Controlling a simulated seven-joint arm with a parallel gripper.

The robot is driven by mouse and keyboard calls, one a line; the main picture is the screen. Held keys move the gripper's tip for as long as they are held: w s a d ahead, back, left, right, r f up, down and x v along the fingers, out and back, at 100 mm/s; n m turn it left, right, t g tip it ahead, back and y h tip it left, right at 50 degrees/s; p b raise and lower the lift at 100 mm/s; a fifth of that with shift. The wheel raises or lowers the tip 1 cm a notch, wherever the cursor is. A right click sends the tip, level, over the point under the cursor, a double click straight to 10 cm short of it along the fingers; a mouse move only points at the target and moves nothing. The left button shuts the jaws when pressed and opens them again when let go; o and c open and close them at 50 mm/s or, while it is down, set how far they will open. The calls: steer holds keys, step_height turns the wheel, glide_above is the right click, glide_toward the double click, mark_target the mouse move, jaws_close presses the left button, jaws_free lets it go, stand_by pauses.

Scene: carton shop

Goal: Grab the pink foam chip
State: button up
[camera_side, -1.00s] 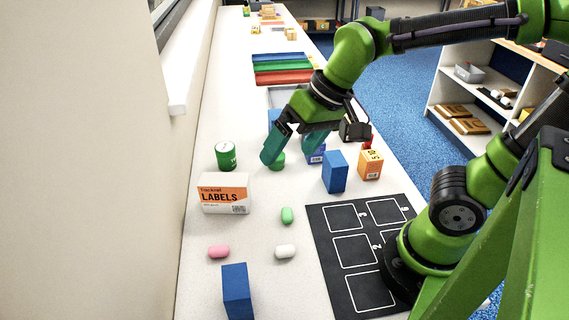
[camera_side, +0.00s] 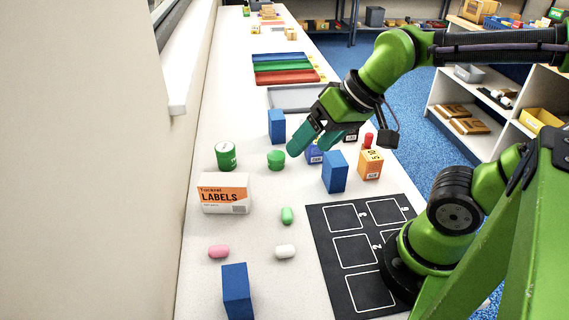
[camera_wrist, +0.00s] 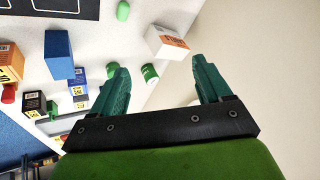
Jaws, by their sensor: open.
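The pink foam chip (camera_side: 219,251) lies on the white bench in the side view, left of a white foam chip (camera_side: 285,251) and in front of the labels box. A green foam chip (camera_side: 287,215) lies behind the white one. My gripper (camera_side: 312,146) is open and empty, above the bench well behind the chips, near the small green tub (camera_side: 276,160). In the wrist view my gripper (camera_wrist: 164,84) shows two spread teal fingers with nothing between them; the green chip (camera_wrist: 123,10) shows at the top edge. The pink chip is not in the wrist view.
The labels box (camera_side: 224,193), a green can (camera_side: 226,156) and blue boxes (camera_side: 334,172), (camera_side: 236,291) stand around the bench. An orange box (camera_side: 370,164) is at the right. A black mat with white squares (camera_side: 318,228) lies front right. A wall (camera_side: 110,180) borders the left.

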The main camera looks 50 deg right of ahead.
steer(key=w+a+f+g, duration=0.2)
steer(key=w+a+g, duration=0.1)
steer(key=w+a, duration=0.3)
steer(key=m+g+h, duration=0.2)
steer(key=m+g, duration=0.1)
steer(key=m, duration=0.3)
glide_above(217, 250)
step_height(217, 250, down, 4)
step_height(217, 250, down, 17)
steer(key=shift+r, duration=0.15)
steer(key=c, duration=1.1)
